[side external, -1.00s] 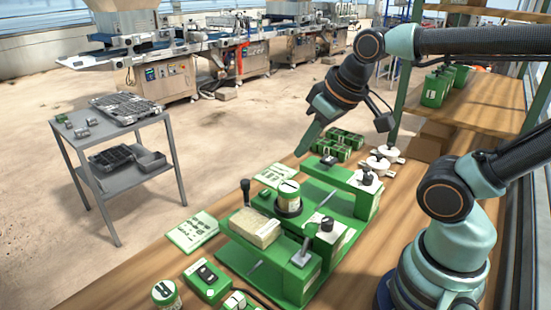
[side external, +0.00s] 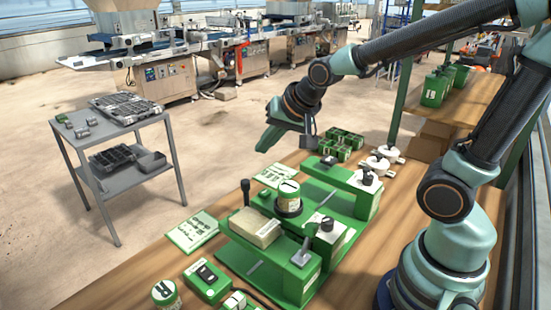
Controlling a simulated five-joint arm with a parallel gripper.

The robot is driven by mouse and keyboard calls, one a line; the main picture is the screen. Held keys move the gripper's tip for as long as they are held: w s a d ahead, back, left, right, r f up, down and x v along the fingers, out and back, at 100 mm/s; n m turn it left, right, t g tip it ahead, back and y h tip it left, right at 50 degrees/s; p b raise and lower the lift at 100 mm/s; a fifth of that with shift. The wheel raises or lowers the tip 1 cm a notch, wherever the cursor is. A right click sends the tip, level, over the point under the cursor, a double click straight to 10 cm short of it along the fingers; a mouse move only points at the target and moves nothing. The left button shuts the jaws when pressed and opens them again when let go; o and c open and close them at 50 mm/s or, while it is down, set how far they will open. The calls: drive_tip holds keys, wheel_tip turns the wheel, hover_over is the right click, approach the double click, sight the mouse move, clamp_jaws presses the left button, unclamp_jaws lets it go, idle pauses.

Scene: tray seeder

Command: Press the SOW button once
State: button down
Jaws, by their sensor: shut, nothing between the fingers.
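The green tray seeder (side external: 305,285) stands on the wooden bench, with levers, black knobs and a round canister (side external: 289,198) on it. A green control box (side external: 205,284) with a black switch-like top lies at its front left. A second small box with a white top (side external: 237,301) is cut by the lower edge. No SOW lettering is readable, so I cannot tell which part is the SOW button. My gripper (side external: 266,142) is shut and empty, in the air above and behind the seeder, apart from everything.
Green cards (side external: 192,232) lie left of the seeder. A green lidded jar (side external: 165,294) is near the front. Green seed packs (side external: 345,141) and white pots (side external: 378,162) stand behind. A grey trolley (side external: 160,119) with trays stands left, off the bench.

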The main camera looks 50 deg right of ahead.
sight(266, 194)
drive_tip(key=shift+f, duration=0.15)
drive_tip(key=shift+f, duration=4.25)
drive_tip(key=shift+f, duration=0.15)
drive_tip(key=shift+a+f, duration=0.1)
drive_tip(key=shift+f, duration=0.2)
drive_tip(key=shift+f, duration=0.5)
drive_tip(key=shift+r, duration=0.95)
